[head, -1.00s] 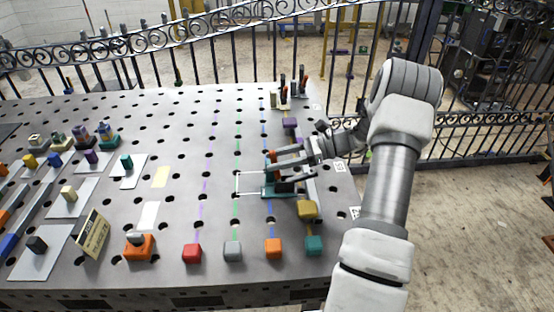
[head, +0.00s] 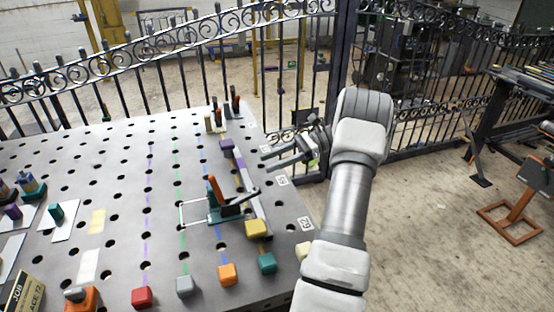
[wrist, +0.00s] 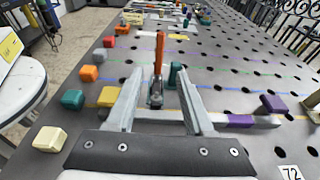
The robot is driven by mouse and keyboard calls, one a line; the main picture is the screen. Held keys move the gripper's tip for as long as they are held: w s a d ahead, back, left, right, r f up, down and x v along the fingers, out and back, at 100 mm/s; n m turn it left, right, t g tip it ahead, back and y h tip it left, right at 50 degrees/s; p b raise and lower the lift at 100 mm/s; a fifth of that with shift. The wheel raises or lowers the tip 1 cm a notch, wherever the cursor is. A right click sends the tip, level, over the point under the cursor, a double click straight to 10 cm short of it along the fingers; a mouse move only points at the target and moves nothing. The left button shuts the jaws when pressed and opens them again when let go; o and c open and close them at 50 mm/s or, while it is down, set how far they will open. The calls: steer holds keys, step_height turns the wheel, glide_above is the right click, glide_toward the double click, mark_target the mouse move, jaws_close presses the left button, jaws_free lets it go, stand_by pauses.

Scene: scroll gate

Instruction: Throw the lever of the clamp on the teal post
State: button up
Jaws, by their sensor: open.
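The clamp (head: 226,211) sits on the table with a teal base. Its orange lever (head: 215,189) stands nearly upright, leaning slightly, and a dark bar extends to the right. In the wrist view the orange lever (wrist: 159,52) rises between my fingers' outlines, with the teal post (wrist: 175,75) just right of it. My gripper (head: 270,160) is open and empty, up and to the right of the clamp in the head view, apart from it. In the wrist view my gripper (wrist: 159,80) points toward the clamp, and nothing is between its fingertips.
A grey rail with a purple block (head: 227,147) and a yellow block (head: 256,228) lies beside the clamp. Orange (head: 227,274), teal (head: 267,263), grey and red blocks stand in front. Another clamp group (head: 222,118) stands at the back. A black iron fence (head: 180,70) runs behind the table.

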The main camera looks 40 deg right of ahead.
steer(key=shift+s+d+r, duration=0.15)
steer(key=shift+s+d, duration=0.1)
steer(key=shift+d, duration=0.25)
